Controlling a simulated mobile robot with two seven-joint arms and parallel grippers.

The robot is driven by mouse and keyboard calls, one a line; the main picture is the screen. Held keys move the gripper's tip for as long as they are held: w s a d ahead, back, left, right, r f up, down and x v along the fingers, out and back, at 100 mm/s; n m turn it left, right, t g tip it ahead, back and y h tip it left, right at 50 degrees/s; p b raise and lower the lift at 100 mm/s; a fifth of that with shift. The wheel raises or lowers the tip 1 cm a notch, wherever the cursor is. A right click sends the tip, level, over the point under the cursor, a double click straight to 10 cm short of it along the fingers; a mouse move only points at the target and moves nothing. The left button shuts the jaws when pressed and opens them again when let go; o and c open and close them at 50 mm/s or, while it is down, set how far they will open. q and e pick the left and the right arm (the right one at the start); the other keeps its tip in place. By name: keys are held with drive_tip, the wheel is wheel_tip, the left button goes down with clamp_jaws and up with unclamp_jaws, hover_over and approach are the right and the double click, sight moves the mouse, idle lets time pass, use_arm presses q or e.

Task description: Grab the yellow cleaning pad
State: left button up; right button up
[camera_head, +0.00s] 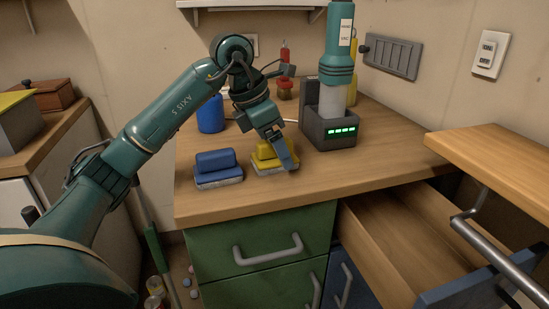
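The yellow cleaning pad (263,153) lies on the wooden counter, with a yellow grip block on top and a paler base below. My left gripper (284,157) reaches down over its right side. A finger covers part of the pad, and the other finger is hidden, so I cannot tell whether the gripper is open or shut on it. The pad appears to rest on the counter. My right gripper is not in view.
A blue cleaning pad (217,170) sits left of the yellow one. A teal hand vacuum (340,45) stands in a dark dock (332,130) to the right. A blue container (210,115) stands behind. An open drawer (410,235) juts out below right. The counter's front strip is clear.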

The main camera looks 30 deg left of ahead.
use_arm(q)
drive_tip(key=c, duration=1.1)
